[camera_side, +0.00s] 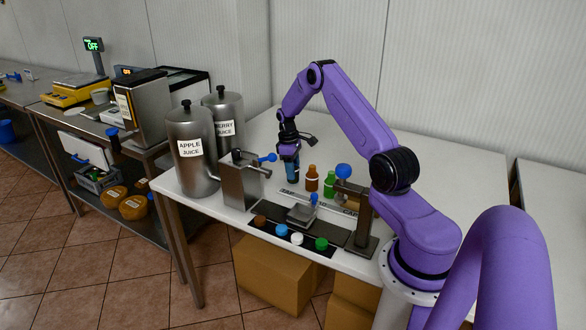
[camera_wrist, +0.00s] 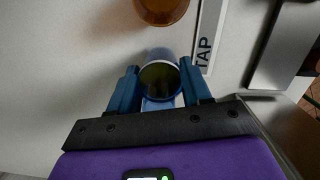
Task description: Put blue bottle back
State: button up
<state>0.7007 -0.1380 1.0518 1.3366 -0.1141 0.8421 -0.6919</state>
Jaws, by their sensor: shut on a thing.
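My gripper (camera_side: 290,152) points down over the white table and is shut on the blue bottle (camera_side: 293,171). In the wrist view the blue bottle (camera_wrist: 160,76) is between my two blue fingers (camera_wrist: 160,92), seen from above with a dark round open top. The bottle looks upright; I cannot tell whether its base touches the table. It is left of a brown bottle (camera_side: 312,178) and a green bottle (camera_side: 330,185), in about one row. The brown bottle also shows at the top edge of the wrist view (camera_wrist: 162,9).
A black strip in front holds brown (camera_side: 259,221), blue (camera_side: 281,230), white (camera_side: 297,239) and green (camera_side: 321,244) caps. A metal tap stand (camera_side: 240,180) and juice tanks (camera_side: 191,150) stand left. The table behind is clear.

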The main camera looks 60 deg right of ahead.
jog(key=shift+f, duration=0.4)
dwell(0.5)
jog(key=o, duration=1.6)
jog(key=shift+r, duration=4)
